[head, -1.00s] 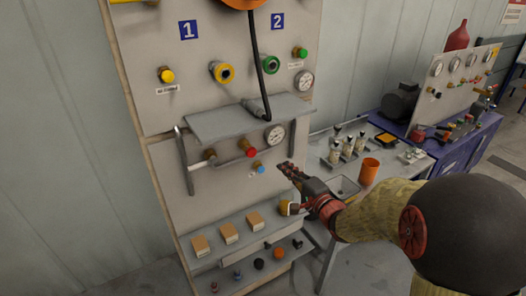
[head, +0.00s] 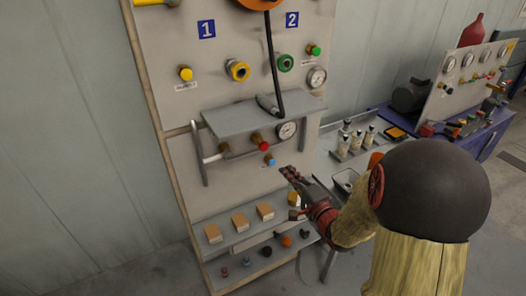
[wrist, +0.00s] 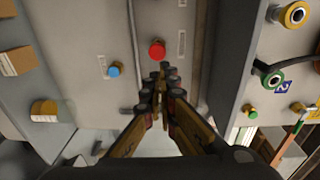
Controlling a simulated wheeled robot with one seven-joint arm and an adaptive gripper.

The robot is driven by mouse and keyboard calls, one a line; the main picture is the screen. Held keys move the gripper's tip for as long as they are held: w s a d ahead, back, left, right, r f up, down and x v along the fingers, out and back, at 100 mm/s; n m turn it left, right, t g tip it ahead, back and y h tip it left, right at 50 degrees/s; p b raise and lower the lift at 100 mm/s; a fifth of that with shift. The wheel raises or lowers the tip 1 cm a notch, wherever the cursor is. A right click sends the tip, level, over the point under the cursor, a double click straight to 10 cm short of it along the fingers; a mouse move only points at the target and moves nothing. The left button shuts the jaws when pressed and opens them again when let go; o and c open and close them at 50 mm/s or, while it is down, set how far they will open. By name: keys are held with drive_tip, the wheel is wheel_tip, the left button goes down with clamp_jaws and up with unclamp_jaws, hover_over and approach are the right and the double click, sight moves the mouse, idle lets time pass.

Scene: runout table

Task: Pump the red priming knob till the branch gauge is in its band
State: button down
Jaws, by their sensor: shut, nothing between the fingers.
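The red priming knob (head: 264,146) sticks out of the panel under a grey shelf, and it also shows in the wrist view (wrist: 157,50), just beyond my fingertips. A blue knob (head: 269,160) sits just below it, also visible in the wrist view (wrist: 114,69). The branch gauge (head: 287,131) is right of the red knob; its needle is too small to read. My gripper (head: 290,174) is shut and empty, in front of the panel, below and right of the red knob in the head view. In the wrist view the fingertips (wrist: 168,76) appear apart from the knob.
The grey shelf (head: 235,118) overhangs the knobs, and a pipe rail (head: 199,155) stands left of them. Wooden blocks (head: 240,222) sit on a lower ledge. A side table (head: 330,158) with bottles is at right.

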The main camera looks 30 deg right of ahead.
sight(264, 146)
drive_tip(key=shift+w, duration=0.25)
drive_tip(key=w, duration=1.3)
drive_tip(key=shift+w+f+p, duration=0.3)
drive_tip(key=shift+p, duration=0.1)
